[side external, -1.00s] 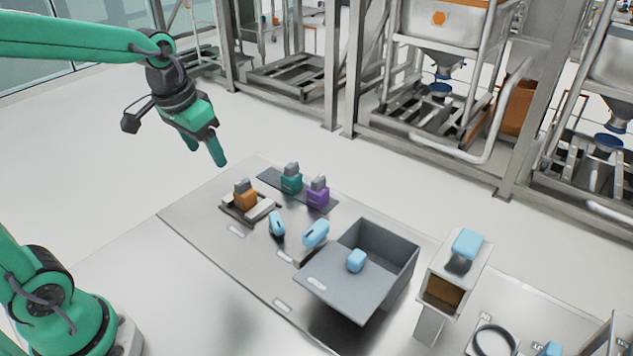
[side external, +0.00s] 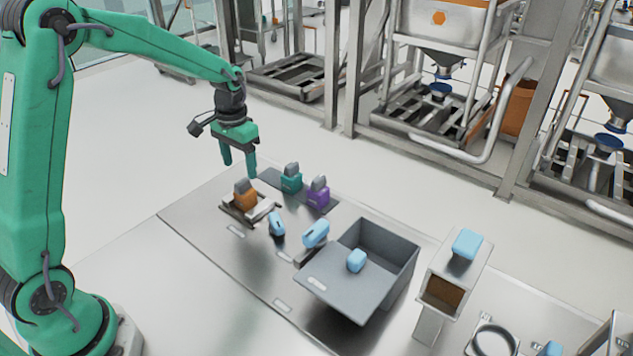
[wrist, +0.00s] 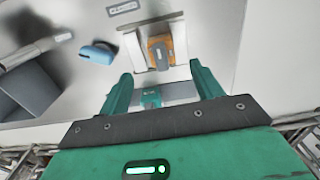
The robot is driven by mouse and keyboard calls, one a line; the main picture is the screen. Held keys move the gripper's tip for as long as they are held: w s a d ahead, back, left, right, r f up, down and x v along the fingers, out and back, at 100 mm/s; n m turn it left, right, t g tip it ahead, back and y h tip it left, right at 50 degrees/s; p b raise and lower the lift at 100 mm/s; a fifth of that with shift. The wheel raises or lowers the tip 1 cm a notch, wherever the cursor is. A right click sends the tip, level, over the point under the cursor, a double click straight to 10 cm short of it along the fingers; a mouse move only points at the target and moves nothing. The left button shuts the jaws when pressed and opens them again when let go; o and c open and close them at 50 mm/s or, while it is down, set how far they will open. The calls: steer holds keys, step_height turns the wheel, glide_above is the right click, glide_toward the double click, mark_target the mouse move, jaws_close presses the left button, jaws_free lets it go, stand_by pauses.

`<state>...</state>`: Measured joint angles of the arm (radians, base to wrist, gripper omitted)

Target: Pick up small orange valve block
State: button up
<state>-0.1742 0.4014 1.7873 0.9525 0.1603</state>
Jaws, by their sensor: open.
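The small orange valve block (side external: 245,197) has a grey top and sits upright on a light tray (side external: 262,208) at the left part of the metal table. In the wrist view the orange block (wrist: 167,44) lies beyond my fingertips, roughly centred between them. My gripper (side external: 239,170) is open and empty, pointing down, above and slightly behind the block, apart from it. In the wrist view my gripper's fingers (wrist: 160,78) are spread, with the teal block (wrist: 150,98) showing between them.
A teal block (side external: 291,181) and a purple block (side external: 318,194) stand on a dark strip right of the orange one. A grey bin (side external: 390,250) with a sloping panel stands further right, beside a post-like stand (side external: 470,262).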

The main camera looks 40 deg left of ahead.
mark_target(243, 180)
steer(key=shift+f, duration=1.35)
steer(key=shift+w+f, duration=0.15)
steer(key=shift+f, duration=2.4)
steer(key=c, duration=1.2)
steer(key=shift+r, duration=0.1)
